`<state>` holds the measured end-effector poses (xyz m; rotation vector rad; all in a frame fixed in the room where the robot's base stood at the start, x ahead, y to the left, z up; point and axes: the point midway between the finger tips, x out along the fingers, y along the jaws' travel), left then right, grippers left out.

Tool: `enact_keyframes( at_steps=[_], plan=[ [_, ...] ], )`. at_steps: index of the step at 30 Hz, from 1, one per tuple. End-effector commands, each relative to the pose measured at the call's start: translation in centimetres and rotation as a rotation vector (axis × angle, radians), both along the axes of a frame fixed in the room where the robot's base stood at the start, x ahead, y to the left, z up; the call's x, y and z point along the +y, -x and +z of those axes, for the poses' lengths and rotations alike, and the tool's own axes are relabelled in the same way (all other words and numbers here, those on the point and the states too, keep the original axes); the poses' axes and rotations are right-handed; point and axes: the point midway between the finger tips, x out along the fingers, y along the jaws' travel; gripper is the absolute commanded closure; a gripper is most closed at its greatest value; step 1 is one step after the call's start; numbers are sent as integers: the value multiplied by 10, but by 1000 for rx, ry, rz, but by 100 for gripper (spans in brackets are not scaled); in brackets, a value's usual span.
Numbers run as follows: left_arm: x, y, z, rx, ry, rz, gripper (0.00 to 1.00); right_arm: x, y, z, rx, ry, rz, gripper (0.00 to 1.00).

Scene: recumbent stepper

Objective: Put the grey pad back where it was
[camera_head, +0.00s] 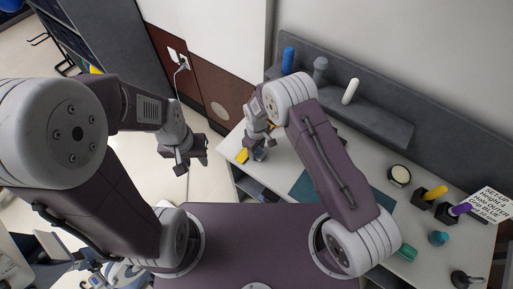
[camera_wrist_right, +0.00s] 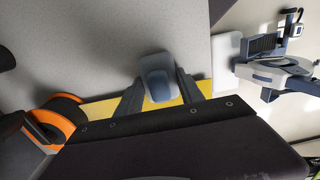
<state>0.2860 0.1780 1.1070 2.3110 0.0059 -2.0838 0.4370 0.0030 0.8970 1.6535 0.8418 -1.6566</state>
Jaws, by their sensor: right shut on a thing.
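My right gripper (camera_head: 259,150) is low over the left end of the pale counter. In the right wrist view its two dark fingers (camera_wrist_right: 158,94) are shut on a small blue-grey pad (camera_wrist_right: 158,78) with a rounded top. A yellow strip (camera_wrist_right: 105,107) shows behind the fingers, and a yellow piece (camera_head: 242,156) shows at the counter's left edge in the head view. The pad is small in the head view (camera_head: 260,155), and I cannot tell whether it touches the surface. My left gripper (camera_head: 192,158) hangs empty over the floor left of the counter, its fingers apart.
A grey ledge (camera_head: 385,126) at the back bears blue (camera_head: 288,60), grey (camera_head: 320,69) and white (camera_head: 350,91) grips. Yellow (camera_head: 436,192) and purple (camera_head: 461,208) grips and a setup card (camera_head: 484,205) are at right. An orange-and-black roll (camera_wrist_right: 55,120) shows at the wrist view's left.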

Motion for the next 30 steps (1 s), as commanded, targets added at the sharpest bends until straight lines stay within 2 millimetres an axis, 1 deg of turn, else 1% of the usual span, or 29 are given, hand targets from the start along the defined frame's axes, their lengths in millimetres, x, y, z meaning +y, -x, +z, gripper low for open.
enact_keyframes(
  at_steps=[6,9,10,11,12,20,22,23,26,29,30],
  plan=[
    [0,0,0,0,0,0,64,0,0,-1,-1,-1,0,88],
    [0,0,-4,0,0,0,64,0,0,-5,-1,-1,0,88],
    [0,0,-2,0,0,0,64,0,0,-3,-1,-1,0,47],
    [0,0,-2,0,0,0,64,0,0,-3,-1,-1,0,39],
    [0,0,-2,0,0,0,64,0,0,-3,-1,-1,0,34],
    [0,0,-1,0,0,0,64,0,0,-2,-1,-1,0,34],
    [0,0,2,0,0,0,64,0,0,1,-1,0,0,34],
    [0,0,-1,0,0,0,64,0,-1,2,-2,-1,0,34],
    [0,0,-6,0,0,0,64,1,-1,14,-3,-1,0,34],
    [0,0,-13,0,0,0,64,1,-2,37,-6,-3,0,34],
    [0,0,-15,0,0,0,64,1,-2,48,-7,-4,0,34]
  ],
)
